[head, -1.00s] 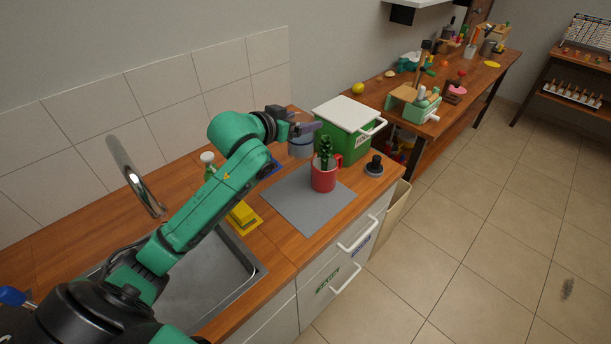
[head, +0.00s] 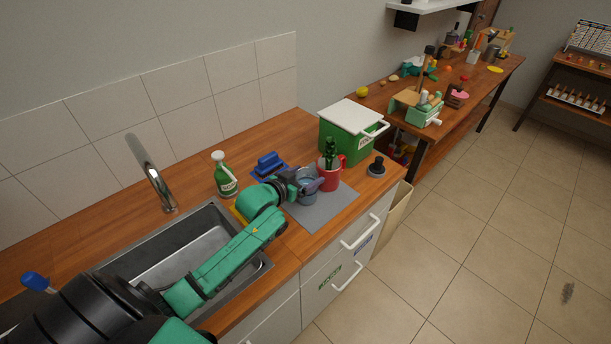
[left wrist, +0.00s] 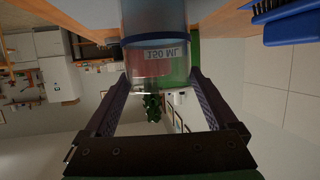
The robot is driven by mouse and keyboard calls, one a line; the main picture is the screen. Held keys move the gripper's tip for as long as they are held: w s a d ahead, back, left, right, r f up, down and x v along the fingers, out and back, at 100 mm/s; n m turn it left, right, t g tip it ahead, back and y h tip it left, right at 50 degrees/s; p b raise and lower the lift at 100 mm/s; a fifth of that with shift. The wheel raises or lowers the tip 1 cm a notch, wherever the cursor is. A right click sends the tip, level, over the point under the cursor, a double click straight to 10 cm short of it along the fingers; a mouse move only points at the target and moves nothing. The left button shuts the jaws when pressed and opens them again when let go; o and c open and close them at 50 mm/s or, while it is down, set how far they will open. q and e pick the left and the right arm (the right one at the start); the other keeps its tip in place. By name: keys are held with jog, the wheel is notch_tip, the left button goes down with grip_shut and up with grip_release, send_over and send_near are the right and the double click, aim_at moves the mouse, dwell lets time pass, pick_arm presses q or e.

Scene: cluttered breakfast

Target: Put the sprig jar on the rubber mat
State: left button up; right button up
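A clear blue-grey jar (head: 307,194), marked 150 ML in the left wrist view (left wrist: 158,55), is between the fingers of my left gripper (head: 312,185). The gripper is shut on it, and the jar is upright over the grey mat (head: 325,211). I cannot tell whether its base touches the mat. I see no sprig rising from this jar in the head view. A green sprig (head: 330,150) stands in the red mug (head: 328,179) just right of the jar, on the mat's far part. My right gripper is not in view.
A green box with a white lid (head: 345,135) stands behind the mug. A black-knobbed object (head: 376,166) is to its right. The sink (head: 180,245) is nearer. The mat's front is clear.

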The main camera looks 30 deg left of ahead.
pick_arm(q)
jog(key=shift+r, duration=0.1)
jog(key=shift+s, duration=0.25)
jog(key=b+v, duration=0.1)
jog(key=v, duration=1)
jog(key=shift+s, duration=0.25)
jog(key=shift+r, duration=0.15)
